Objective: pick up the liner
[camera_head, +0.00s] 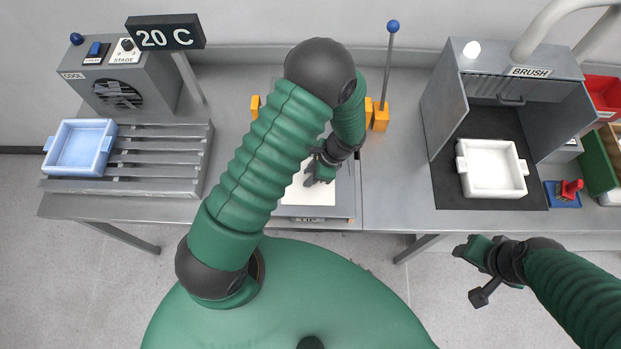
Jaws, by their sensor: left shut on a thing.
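The liner (302,196) is a flat white sheet at the front middle of the bench, lying over a grey plate (331,212). My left gripper (316,178) is shut on the liner, at its upper right part. My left arm crosses the view and hides the liner's left side and some of the bench behind it. My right gripper (474,270) is open and empty, in front of the bench at the lower right.
A pale blue tray (60,171) sits on the slatted rack (160,157) by the cooling unit at left. A white tray (523,188) sits in the brush booth (447,105) at right. A blue-knobbed lever (388,65) stands behind my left gripper. Bare bench lies right of the plate (393,187).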

